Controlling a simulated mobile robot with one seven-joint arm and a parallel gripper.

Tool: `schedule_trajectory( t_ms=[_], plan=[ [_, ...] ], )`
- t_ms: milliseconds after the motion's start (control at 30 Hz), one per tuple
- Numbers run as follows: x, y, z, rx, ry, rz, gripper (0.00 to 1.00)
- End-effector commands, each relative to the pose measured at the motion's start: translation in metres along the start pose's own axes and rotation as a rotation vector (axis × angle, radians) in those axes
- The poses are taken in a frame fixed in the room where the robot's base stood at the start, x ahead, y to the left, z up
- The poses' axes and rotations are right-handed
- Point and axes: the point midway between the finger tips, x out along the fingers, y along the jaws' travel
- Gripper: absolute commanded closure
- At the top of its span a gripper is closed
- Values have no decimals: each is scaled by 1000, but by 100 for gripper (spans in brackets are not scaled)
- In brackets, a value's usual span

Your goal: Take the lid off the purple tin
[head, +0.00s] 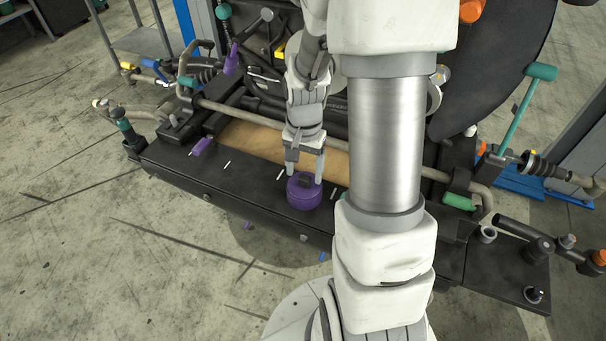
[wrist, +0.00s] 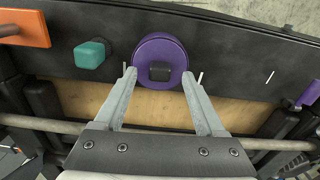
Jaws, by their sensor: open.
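The purple tin (head: 304,196) stands upright near the front edge of the black bench, with its lid on. The lid (wrist: 160,52) is round and purple with a small dark knob (wrist: 159,72) on top. My gripper (head: 305,172) is above the tin and points down. In the wrist view my gripper (wrist: 160,76) is open, with one finger on each side of the knob and nothing held between them. I cannot tell whether the fingertips touch the lid.
The black bench (head: 255,195) has a tan board (head: 262,145) set behind its front strip. A teal block (wrist: 90,54) and an orange block (wrist: 22,28) lie beside the tin in the wrist view. A pipe rail (head: 250,115) runs across behind the board.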

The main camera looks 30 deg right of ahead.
Motion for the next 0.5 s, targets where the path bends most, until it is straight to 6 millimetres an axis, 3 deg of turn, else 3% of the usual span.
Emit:
schedule_trajectory(
  t_ms=[200, 500],
  plan=[
    [24, 0, 0, 1, -1, 1, 28],
    [29, 0, 0, 0, 1, 0, 28]
  ],
)
